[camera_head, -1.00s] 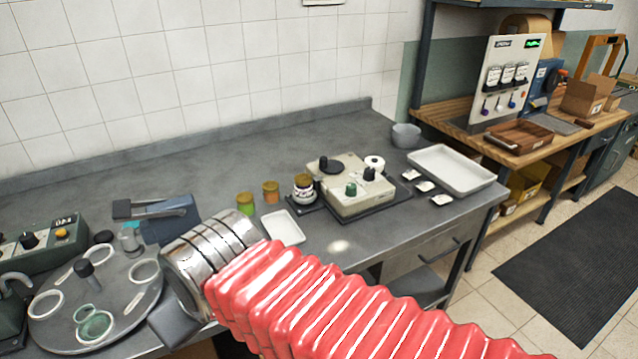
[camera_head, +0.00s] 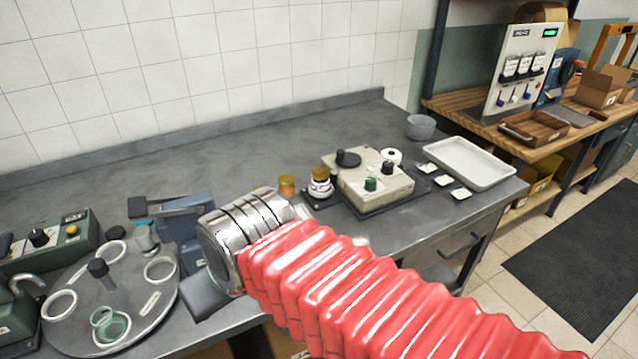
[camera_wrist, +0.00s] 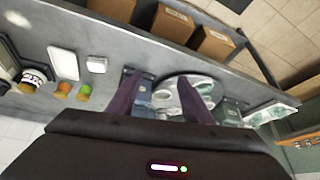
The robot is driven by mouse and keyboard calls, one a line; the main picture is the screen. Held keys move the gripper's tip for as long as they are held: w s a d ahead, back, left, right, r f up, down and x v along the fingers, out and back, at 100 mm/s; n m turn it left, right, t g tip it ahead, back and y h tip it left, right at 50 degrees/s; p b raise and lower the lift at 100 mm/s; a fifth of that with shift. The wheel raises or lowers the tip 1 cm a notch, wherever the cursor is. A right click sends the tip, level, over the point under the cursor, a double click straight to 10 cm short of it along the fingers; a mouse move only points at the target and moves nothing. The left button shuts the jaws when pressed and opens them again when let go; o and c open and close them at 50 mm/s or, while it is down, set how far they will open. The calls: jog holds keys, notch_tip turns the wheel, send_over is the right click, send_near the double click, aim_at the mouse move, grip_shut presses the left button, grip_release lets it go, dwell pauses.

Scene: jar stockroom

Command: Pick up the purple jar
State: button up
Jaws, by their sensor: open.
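I see no clearly purple jar in either view. In the head view an orange jar (camera_head: 286,186) and a white-labelled jar with a brownish lid (camera_head: 320,184) stand on the bench beyond my arm. The wrist view shows the white-labelled jar (camera_wrist: 30,80), an orange jar (camera_wrist: 63,90) and a green jar (camera_wrist: 83,92) at left. My gripper (camera_wrist: 166,82) is open and empty, its fingers spread above the bench with a round turntable (camera_wrist: 183,86) showing behind them. The fingers are hidden in the head view.
A beige machine with knobs (camera_head: 372,184) and a white tray (camera_head: 470,163) stand on the bench at right. The turntable with rings (camera_head: 75,325) and a green control box (camera_head: 50,243) are at left. The bench's back middle is clear.

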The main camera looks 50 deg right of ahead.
jog(key=shift+w+d+f+m, duration=0.25)
jog(key=shift+f+m, duration=0.1)
jog(key=shift+m, duration=0.05)
jog(key=w+d+f+m+y, duration=0.15)
jog(key=w+m+y, duration=0.25)
jog(key=w+m, duration=0.45)
jog(key=w+d+m+t, duration=0.5)
jog(key=w+d+m, duration=0.2)
jog(key=d+m, duration=0.45)
jog(key=s+d+f+m+t+h, duration=0.1)
jog(key=d+f+m+h, duration=0.1)
jog(key=d+m, duration=0.4)
jog(key=s+d+f+m+t+h, duration=0.1)
jog(key=d+m+h, duration=0.3)
jog(key=d, duration=0.9)
jog(key=s+d+f+m+t+h, duration=0.1)
jog(key=s+d+f+m+h, duration=0.1)
jog(key=d+m, duration=0.6)
jog(key=shift+d+f+h, duration=0.2)
jog(key=shift+d+f, duration=0.05)
jog(key=shift+d, duration=0.45)
jog(key=shift+d+f+h, duration=0.2)
jog(key=shift+d+f, duration=0.05)
jog(key=shift+d, duration=0.4)
jog(key=shift+w, duration=0.1)
